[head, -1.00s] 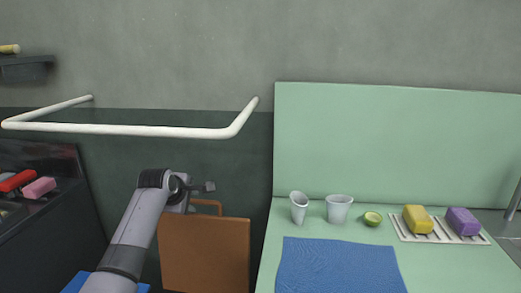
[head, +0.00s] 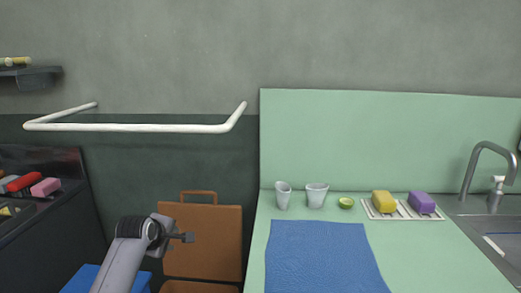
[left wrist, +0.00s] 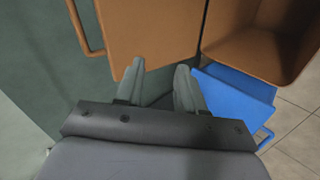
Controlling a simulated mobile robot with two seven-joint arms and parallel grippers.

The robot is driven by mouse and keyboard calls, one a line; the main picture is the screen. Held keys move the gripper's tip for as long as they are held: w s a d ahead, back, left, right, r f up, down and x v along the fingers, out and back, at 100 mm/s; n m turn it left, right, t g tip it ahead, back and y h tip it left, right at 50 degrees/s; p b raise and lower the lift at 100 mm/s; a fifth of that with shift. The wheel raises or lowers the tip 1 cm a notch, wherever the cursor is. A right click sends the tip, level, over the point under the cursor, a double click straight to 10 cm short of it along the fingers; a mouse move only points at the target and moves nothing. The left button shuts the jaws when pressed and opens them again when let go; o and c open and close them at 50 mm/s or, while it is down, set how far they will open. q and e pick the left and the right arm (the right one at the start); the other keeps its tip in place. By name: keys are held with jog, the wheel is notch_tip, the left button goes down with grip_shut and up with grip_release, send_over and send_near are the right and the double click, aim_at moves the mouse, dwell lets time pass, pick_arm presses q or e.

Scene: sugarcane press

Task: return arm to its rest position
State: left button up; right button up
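My left arm comes in from the lower left in the head view, and its gripper (head: 188,238) is in front of a brown box with a raised lid. In the left wrist view the two fingers of my left gripper (left wrist: 160,80) stand apart with nothing between them. The brown box's lid (left wrist: 155,30) is just beyond the fingertips, and I cannot tell how close. My right arm and right gripper are in neither view.
A blue crate (left wrist: 235,95) is beside the box. A white rail (head: 130,128) juts from the wall above. On the right, a green counter (head: 440,265) holds two cups (head: 317,195), a lime half (head: 346,203), two sponges (head: 383,201) and a blue mat (head: 320,255).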

pick_arm(q)
jog(key=s+f+m+p, duration=0.2)
jog(key=s+f+m, duration=0.7)
jog(key=s+f, duration=0.75)
jog(key=s+d+m+h, duration=0.1)
jog(key=s+m, duration=0.3)
jog(key=s, duration=0.7)
jog(key=s+d+r+m+t+p, duration=0.1)
jog(key=s+d+m, duration=0.2)
jog(key=s, duration=0.8)
jog(key=shift+s+r+m+h+p, duration=0.3)
jog(key=shift+s+m+h, duration=0.1)
jog(key=shift+m, duration=0.4)
jog(key=shift+w, duration=0.1)
